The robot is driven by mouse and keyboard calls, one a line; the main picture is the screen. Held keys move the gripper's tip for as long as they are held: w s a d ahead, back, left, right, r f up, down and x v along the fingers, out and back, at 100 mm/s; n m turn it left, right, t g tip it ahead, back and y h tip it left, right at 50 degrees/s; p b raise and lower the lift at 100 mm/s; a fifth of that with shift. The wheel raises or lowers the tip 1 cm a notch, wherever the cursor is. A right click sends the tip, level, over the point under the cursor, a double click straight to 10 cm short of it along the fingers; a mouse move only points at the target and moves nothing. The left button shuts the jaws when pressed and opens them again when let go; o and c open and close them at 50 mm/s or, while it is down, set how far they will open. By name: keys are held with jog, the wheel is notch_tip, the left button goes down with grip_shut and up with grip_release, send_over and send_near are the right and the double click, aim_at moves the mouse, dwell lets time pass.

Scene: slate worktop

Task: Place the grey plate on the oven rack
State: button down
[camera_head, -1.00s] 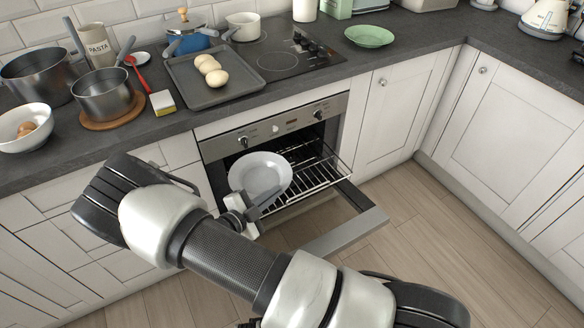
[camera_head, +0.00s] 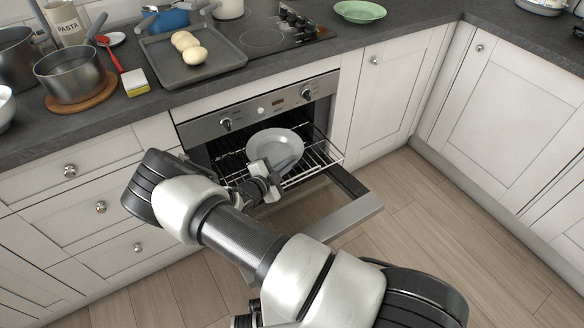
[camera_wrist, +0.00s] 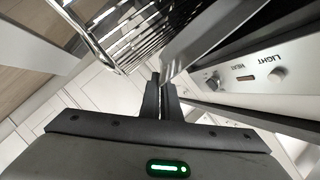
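The grey plate (camera_head: 275,148) is in the oven opening, tilted, with its upper face toward the head camera. In the wrist view the plate (camera_wrist: 195,45) shows nearly edge-on as a grey band. My gripper (camera_head: 272,178) is at the plate's near rim, its fingers (camera_wrist: 163,90) closed on that rim. The oven rack (camera_head: 318,162) is pulled partly out, and its wires (camera_wrist: 135,30) show beside the plate in the wrist view. The plate is over the rack; whether it touches the wires I cannot tell. The plate hides part of the rack.
The oven door (camera_head: 348,217) is open and lowered in front of the oven. The control panel (camera_head: 262,107) is just above the opening. A baking tray (camera_head: 190,62), a saucepan (camera_head: 72,78) and a green plate (camera_head: 360,11) stand on the worktop.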

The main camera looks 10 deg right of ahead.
aim_at(292, 173)
jog(key=shift+w+d, duration=0.7)
jog(key=shift+w, duration=0.05)
jog(key=shift+w+f, duration=0.1)
jog(key=shift+f, duration=0.05)
jog(key=shift+f+b, duration=0.7)
jog(key=shift+f, duration=0.8)
jog(key=shift+f, duration=0.2)
jog(key=c, duration=2.4)
grip_release()
jog(key=shift+o, duration=0.6)
